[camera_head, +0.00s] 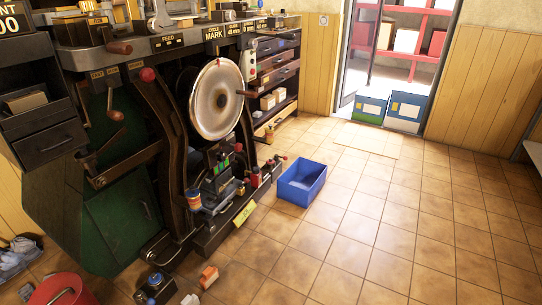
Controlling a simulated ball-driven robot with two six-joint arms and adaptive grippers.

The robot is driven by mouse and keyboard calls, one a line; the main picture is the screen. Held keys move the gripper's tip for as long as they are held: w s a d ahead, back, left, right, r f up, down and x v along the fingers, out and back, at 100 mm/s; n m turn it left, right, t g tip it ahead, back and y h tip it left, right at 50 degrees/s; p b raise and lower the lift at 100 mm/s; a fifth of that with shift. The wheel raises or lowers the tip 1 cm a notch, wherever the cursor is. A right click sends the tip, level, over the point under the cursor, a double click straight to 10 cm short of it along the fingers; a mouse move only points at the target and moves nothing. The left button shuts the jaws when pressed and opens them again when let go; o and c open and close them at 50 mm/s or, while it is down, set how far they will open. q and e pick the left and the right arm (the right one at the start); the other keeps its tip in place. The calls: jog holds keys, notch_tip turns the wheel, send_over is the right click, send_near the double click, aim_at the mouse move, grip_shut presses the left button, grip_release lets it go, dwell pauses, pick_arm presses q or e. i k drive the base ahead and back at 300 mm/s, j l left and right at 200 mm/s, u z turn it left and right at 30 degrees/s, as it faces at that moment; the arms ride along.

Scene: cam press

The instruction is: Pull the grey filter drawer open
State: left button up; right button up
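I cannot tell for sure which part is the grey filter drawer. A dark grey drawer front (40,151) with a bar handle is in the unit at the far left and looks shut. Above it is a dark compartment (30,104) with a tan item in it. Other dark drawers (275,61) sit in the shelf unit right of the big metal wheel. Neither of my grippers is in view.
The press with its big metal wheel (216,99) fills the left half. A blue bin (302,183) stands on the tiled floor beside its base. A red bucket (66,290) is at bottom left.

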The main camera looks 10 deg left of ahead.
aim_at(218, 185)
jog(key=i, duration=1)
jog(key=i+u, duration=0.2)
jog(key=u, duration=0.15)
jog(key=i+l+u, duration=0.1)
jog(key=i+u, duration=0.15)
jog(key=u, duration=0.15)
jog(key=i+l+u, duration=0.15)
jog(key=u, duration=0.2)
jog(key=i+u, duration=0.25)
jog(key=u, duration=0.15)
jog(key=i+l+u, duration=0.15)
jog(key=u, duration=0.25)
jog(key=i+l+u, duration=0.15)
jog(key=u, duration=0.25)
jog(key=i+l, duration=0.05)
jog(key=i, duration=0.05)
